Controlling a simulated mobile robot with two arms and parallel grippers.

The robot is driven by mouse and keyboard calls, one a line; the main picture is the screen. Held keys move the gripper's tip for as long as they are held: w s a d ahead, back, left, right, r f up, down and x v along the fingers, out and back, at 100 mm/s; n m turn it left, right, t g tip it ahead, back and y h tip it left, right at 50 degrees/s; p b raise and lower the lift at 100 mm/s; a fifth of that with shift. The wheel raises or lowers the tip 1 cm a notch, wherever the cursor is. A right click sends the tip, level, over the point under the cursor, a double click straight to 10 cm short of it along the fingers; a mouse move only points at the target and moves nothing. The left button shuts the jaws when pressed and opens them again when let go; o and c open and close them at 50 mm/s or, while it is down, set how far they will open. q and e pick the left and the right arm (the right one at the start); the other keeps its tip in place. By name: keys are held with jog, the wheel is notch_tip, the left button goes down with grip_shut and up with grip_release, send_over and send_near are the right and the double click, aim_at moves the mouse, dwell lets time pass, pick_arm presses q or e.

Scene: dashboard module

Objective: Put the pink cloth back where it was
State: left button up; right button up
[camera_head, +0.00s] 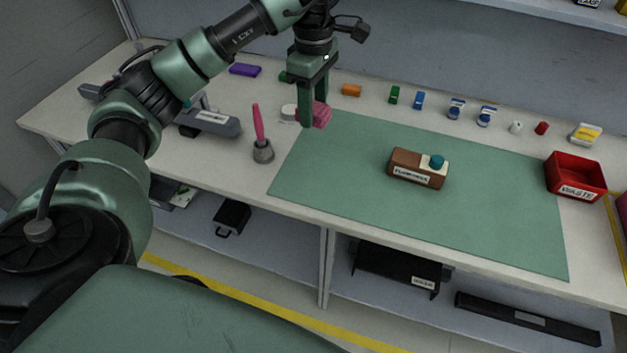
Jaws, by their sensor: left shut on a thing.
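The pink cloth (321,115) is a small striped piece between the fingers of my left gripper (311,112). The gripper points down and is shut on the cloth, at the upper left corner of the green mat (480,225). I cannot tell whether the cloth touches the table (217,160). A small white thing (289,112) lies just left of the fingers, partly hidden by them. My right gripper is not in view.
A grey holder with a pink stick (263,150) stands left of the mat. A brown labelled module (418,168) lies on the mat. Several small coloured items line the back. A red waste bin (575,178) stands at right. The mat's front is clear.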

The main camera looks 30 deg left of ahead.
pick_arm(q)
jog(key=shift+w+a+f+n, duration=0.1)
jog(key=shift+a+f+n, duration=0.6)
jog(key=shift+a+n, duration=0.2)
jog(key=p, duration=0.2)
send_over(310, 177)
notch_tip(310, 177, down, 13)
jog(key=shift+f, duration=0.75)
notch_tip(310, 177, down, 4)
jog(key=shift+f+p, duration=0.1)
jog(key=shift+p, duration=0.25)
jog(key=shift+f, duration=0.15)
jog(key=o, duration=1.3)
